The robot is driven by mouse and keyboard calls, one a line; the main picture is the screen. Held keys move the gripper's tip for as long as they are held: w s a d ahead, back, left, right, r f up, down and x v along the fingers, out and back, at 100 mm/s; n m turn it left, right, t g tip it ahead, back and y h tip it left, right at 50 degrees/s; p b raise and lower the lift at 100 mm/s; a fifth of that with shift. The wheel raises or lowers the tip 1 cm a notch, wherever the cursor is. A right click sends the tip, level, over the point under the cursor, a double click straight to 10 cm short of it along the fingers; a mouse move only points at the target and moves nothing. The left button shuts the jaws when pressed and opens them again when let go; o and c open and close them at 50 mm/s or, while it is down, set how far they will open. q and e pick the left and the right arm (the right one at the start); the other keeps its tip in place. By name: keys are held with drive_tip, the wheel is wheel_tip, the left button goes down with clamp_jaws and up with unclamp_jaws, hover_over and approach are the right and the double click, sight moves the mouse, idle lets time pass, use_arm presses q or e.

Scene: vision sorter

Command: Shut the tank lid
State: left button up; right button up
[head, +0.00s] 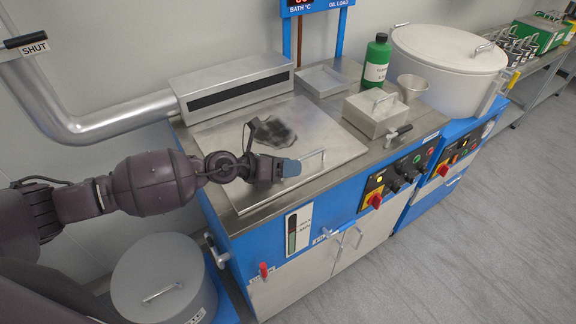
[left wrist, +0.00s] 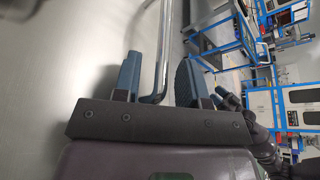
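The tank lid (head: 330,138) is a flat steel plate on top of the blue tank unit (head: 262,240), with a dark sooty patch. It looks about level; I cannot tell whether it is fully down. Its bar handle (head: 313,163) is near the front edge. My left gripper (head: 290,168) is at the handle's left end. In the left wrist view, my left gripper (left wrist: 160,82) has its fingers apart, with a metal bar (left wrist: 164,45) showing between them, nearer one finger. A dark arm-like part at the right of that view may be my right arm; its gripper is unclear.
A slotted steel box (head: 235,85) stands behind the lid, with a pipe (head: 125,118) to its left. A green bottle (head: 376,62), a small lidded box (head: 376,112) and a large round pot (head: 448,60) stand to the right. A grey drum (head: 160,275) is at front left. Floor at right is clear.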

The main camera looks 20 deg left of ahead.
use_arm(q)
drive_tip(key=shift+s+a, duration=0.2)
drive_tip(key=shift+a, duration=0.05)
drive_tip(key=b+v, duration=0.1)
drive_tip(key=v, duration=0.8)
drive_tip(key=shift+a+b, duration=0.1)
drive_tip(key=shift+b, duration=0.25)
drive_tip(key=shift+s+a+r, duration=0.2)
drive_tip(key=shift+s+a, duration=0.1)
drive_tip(key=shift+a, duration=0.05)
drive_tip(key=shift+r, duration=0.1)
